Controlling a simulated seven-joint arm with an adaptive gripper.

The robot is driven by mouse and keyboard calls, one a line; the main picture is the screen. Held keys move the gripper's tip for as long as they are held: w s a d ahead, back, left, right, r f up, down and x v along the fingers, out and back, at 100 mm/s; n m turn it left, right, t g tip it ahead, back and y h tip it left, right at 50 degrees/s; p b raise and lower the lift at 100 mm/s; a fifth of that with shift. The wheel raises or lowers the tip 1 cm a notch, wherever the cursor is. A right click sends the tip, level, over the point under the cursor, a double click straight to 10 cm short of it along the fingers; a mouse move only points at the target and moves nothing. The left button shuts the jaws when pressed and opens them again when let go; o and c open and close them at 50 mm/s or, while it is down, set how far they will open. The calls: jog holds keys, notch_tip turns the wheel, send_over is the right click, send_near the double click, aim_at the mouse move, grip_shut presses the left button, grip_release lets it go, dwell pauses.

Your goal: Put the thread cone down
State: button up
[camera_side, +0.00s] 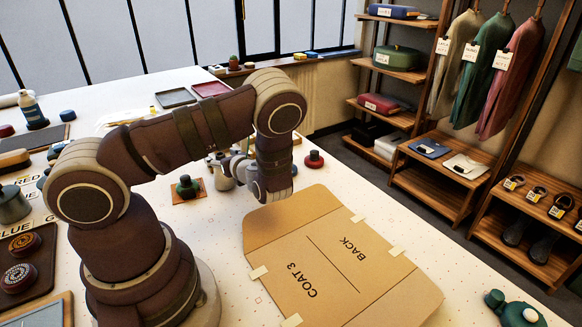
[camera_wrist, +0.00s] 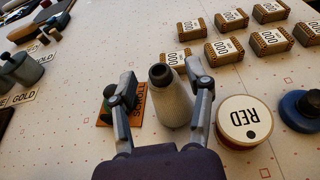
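The thread cone (camera_wrist: 174,105) is pale grey with a dark top and stands upright on the white table in the wrist view. In the side view the cone (camera_side: 223,175) shows just left of my gripper. My gripper (camera_wrist: 163,88) has one finger on each side of the cone. A gap shows between the left finger and the cone; the right finger is close beside it, and I cannot tell if it touches. The fingers (camera_side: 240,166) are small and partly hidden by my wrist in the side view.
An orange card (camera_wrist: 137,108) lies left of the cone, with a dark green object (camera_side: 187,187) on it. A round tin marked RED (camera_wrist: 244,122) and a blue object (camera_wrist: 302,108) stand to the right. Several small boxes (camera_wrist: 231,18) are behind. A cardboard pattern (camera_side: 392,285) lies at front right.

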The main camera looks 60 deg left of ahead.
grip_shut()
dwell(0.3)
notch_tip(320, 180, up, 10)
jog(key=f, duration=0.1)
jog(key=w+d+f+m+t+h, duration=0.2)
jog(key=w+d+m+t+h, duration=0.4)
jog(key=w+d+m+t, duration=0.7)
jog(key=w+d+r+m+t+h, duration=0.1)
jog(key=w+d+m+h, duration=0.2)
jog(key=d, duration=0.5)
jog(key=w+d+r+m+t+h, duration=0.1)
jog(key=w+d+m+h, duration=0.15)
jog(key=d+h, duration=0.45)
jog(key=shift+n+y, duration=0.25)
jog(key=shift+y, duration=0.45)
jog(key=f, duration=0.2)
jog(key=d+f, duration=0.1)
jog(key=f, duration=0.4)
jog(key=shift+d+f, duration=0.3)
jog(key=shift+f, duration=0.1)
